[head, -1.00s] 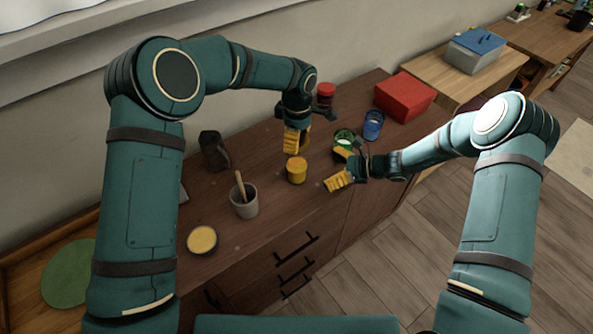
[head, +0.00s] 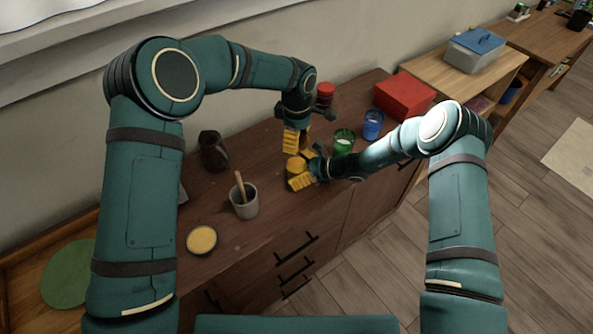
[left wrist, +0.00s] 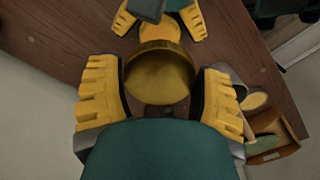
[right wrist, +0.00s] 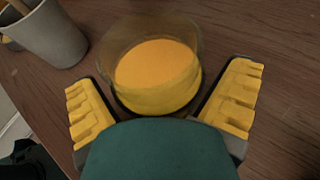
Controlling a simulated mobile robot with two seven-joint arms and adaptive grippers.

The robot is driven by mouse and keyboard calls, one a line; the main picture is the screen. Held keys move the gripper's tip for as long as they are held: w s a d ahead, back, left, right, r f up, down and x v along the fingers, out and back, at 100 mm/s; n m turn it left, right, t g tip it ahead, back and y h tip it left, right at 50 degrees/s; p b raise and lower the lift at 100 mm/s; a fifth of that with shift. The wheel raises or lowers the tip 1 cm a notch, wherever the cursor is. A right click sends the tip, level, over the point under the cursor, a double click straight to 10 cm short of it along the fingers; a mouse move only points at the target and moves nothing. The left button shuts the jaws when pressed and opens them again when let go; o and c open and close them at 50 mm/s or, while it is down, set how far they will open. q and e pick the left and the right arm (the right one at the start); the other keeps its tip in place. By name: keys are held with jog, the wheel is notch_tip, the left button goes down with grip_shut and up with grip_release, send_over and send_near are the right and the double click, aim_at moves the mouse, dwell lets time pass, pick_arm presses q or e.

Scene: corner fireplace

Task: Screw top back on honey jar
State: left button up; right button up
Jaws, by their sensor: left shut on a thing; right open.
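The honey jar (head: 296,164) stands upright on the brown cabinet top, partly hidden by my right gripper in the head view. In the right wrist view the clear jar (right wrist: 157,78) shows orange honey inside and no top on its mouth. My right gripper (head: 304,170) is open, with its fingers on either side of the jar. My left gripper (head: 296,141) is above and slightly behind the jar, pointing down. In the left wrist view it is shut on a round yellow-brown top (left wrist: 160,76), apart from the jar (left wrist: 158,30) beyond it.
A grey cup (head: 243,205) with a wooden stick and a yellow-filled dish (head: 202,240) stand left of the jar. A dark vase (head: 213,150) is behind. Green (head: 343,143) and blue (head: 373,125) glasses, a red jar (head: 325,94) and a red box (head: 404,95) are to the right.

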jog(key=c, duration=1.3)
pick_arm(q)
send_over(297, 162)
jog(key=shift+w+f, duration=0.1)
jog(key=shift+f, duration=2.35)
pick_arm(e)
jog(key=shift+o, duration=0.2)
pick_arm(q)
jog(key=shift+f, duration=0.85)
jog(key=shift+f, duration=0.55)
pick_arm(e)
grip_shut()
pick_arm(q)
jog(key=m, duration=0.6)
jog(key=shift+m, duration=0.4)
